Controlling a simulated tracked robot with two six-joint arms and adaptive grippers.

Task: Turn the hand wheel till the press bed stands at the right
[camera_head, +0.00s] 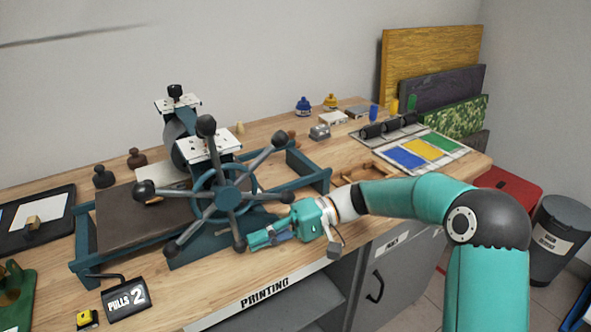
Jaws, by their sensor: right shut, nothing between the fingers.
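The hand wheel (228,196) is a dark blue ring and hub with several grey spokes ending in black balls. It stands on the near side of the printing press. The press bed (125,217), a dark brown flat slab, lies at the left of the press frame (316,183). The roller (178,147) sits above the middle. My right gripper (254,241) is shut and empty, beside the black ball of the wheel's lowest spoke. I cannot tell whether it touches that ball. My left gripper is out of view.
The wooden bench (262,292) carries the press. A sign reading "PULLS 2" (127,297) stands at front left. Boards (430,58) lean on the wall. A grey bin (556,242) stands on the floor.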

